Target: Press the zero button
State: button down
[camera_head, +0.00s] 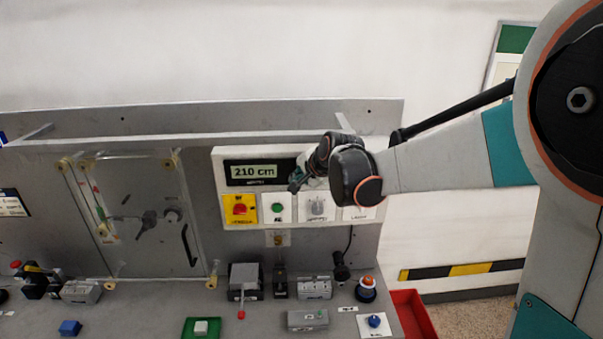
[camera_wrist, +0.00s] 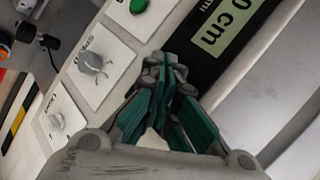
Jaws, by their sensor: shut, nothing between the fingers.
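A white control panel (camera_head: 220,170) on the back wall has a display (camera_head: 257,172) reading 210 cm. Below the display are a red button on a yellow plate (camera_head: 239,208), a green button (camera_head: 277,207) on a white plate and a grey knob (camera_head: 316,207). The lettering under the green button is too small to read, so I cannot tell which one is the zero button. My gripper (camera_head: 295,185) is shut and empty, in front of the panel just above and right of the green button. In the wrist view, my fingertips (camera_wrist: 168,62) are between the display (camera_wrist: 228,28) and the knob row; the green button (camera_wrist: 138,5) is at the top edge.
A further small knob (camera_wrist: 57,121) is at the panel's right end, partly hidden by my arm in the head view. The bench below holds a white button on a green plate (camera_head: 201,327), a blue knob (camera_head: 374,320) and several grey boxes. A clear-covered panel (camera_head: 140,215) stands left.

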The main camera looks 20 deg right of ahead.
jog(key=shift+w, duration=0.45)
dwell(0.6)
jog(key=shift+s, duration=0.15)
jog(key=shift+s+a, duration=0.1)
jog(key=shift+s, duration=0.65)
jog(key=shift+s+a, duration=0.25)
jog(key=shift+s, duration=1.05)
jog(key=shift+s+a, duration=0.25)
jog(key=shift+s, duration=1)
jog(key=s+d+f+n+g+h+b, duration=0.2)
jog(key=s+f+n+b, duration=1.1)
jog(key=s+f+b, duration=1.5)
jog(key=shift+s+d+f+g, duration=0.35)
jog(key=shift+s+f, duration=0.1)
jog(key=shift+f, duration=0.25)
